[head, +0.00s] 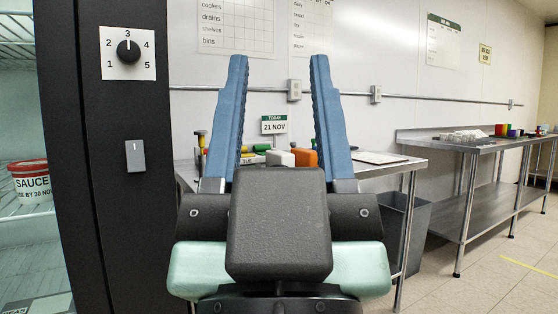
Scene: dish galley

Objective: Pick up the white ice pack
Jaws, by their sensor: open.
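My gripper (279,62) is in the middle of the head view, its two blue fingers upright and spread apart. Nothing shows held between them. Behind it, past the gap between the fingers, a small white block (280,157) shows on a steel table; it may be the white ice pack, but it is too small and too hidden to be sure. My gripper's dark body hides its lower part. An orange block (304,157) is just to its right.
The steel table (398,165) also holds a date sign (274,126) and small coloured items. A dark bin (402,225) is below its right end. A fridge with a sauce tub (29,180) is at left. Another steel table (458,148) stands at right, with open floor before it.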

